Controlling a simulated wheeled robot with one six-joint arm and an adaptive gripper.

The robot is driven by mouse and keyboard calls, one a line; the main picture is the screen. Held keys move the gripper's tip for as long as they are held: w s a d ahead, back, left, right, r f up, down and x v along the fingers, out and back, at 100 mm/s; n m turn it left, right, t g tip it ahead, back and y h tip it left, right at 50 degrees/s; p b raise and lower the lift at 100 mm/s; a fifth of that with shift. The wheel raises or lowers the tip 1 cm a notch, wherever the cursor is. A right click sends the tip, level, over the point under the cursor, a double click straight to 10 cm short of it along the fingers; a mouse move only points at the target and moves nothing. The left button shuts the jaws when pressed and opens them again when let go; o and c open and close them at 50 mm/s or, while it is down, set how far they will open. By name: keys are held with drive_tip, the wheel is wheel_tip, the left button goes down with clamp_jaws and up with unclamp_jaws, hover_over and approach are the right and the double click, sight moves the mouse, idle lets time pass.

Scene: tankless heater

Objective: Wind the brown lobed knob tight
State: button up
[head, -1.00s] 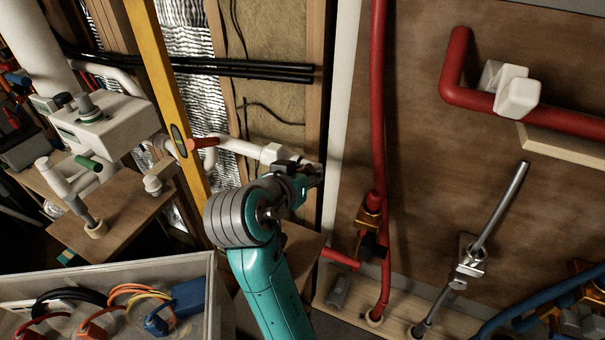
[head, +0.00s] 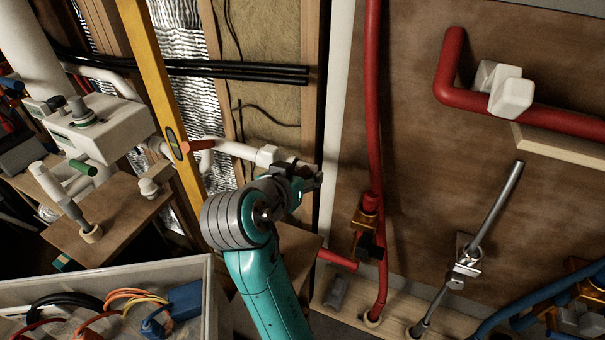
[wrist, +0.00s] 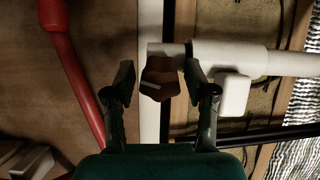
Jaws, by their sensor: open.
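The brown lobed knob (wrist: 160,78) shows in the wrist view at the end of a white pipe fitting (wrist: 215,55). A light bar-shaped mark lies across its face. My gripper (wrist: 160,82) is open, with one finger on each side of the knob and a visible gap at both sides. I cannot tell how deep the knob sits between the fingers. In the head view my gripper (head: 312,177) is at the end of the white pipe (head: 235,148), and the knob is hidden or too small to make out there.
A yellow level (head: 160,90) leans at the left. A grey box of cables (head: 210,290) is at lower left. A wooden stud edges the insulation behind.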

drive_tip(key=n, duration=0.6)
idle(0.3)
drive_tip(key=n, duration=0.6)
drive_tip(key=n, duration=0.6)
idle(0.3)
drive_tip(key=n, duration=0.5)
drive_tip(key=shift+n, duration=0.4)
drive_tip(key=shift+s, duration=0.1)
idle(0.4)
